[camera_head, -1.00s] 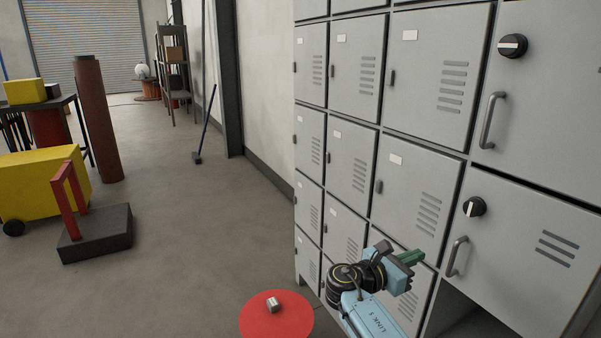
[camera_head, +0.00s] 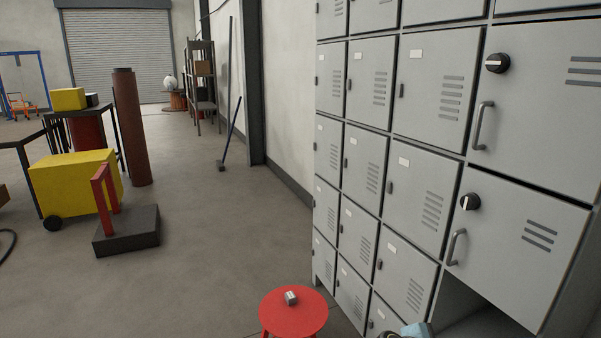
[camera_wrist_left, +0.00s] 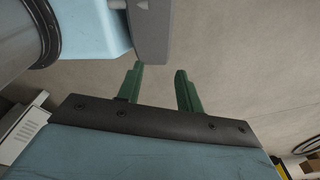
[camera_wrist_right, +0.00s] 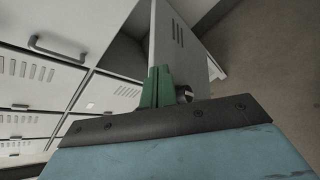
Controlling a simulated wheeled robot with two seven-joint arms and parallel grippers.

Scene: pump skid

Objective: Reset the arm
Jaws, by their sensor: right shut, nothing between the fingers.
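My right gripper (camera_wrist_right: 158,88) shows in the right wrist view with its green fingers together and nothing between them. Grey lockers and an open locker compartment lie beyond it. In the head view only a small blue part of my right arm shows at the bottom edge, and its fingers are out of that picture. My left gripper (camera_wrist_left: 160,88) shows in the left wrist view with its green fingers apart and empty over bare floor. It is not in the head view.
Grey lockers (camera_head: 424,128) with dials and handles fill the right side. A red round stool (camera_head: 294,312) with a small metal block (camera_head: 291,298) stands before them. A black-and-red cart (camera_head: 126,232) and a yellow machine (camera_head: 72,184) stand left. The middle floor is clear.

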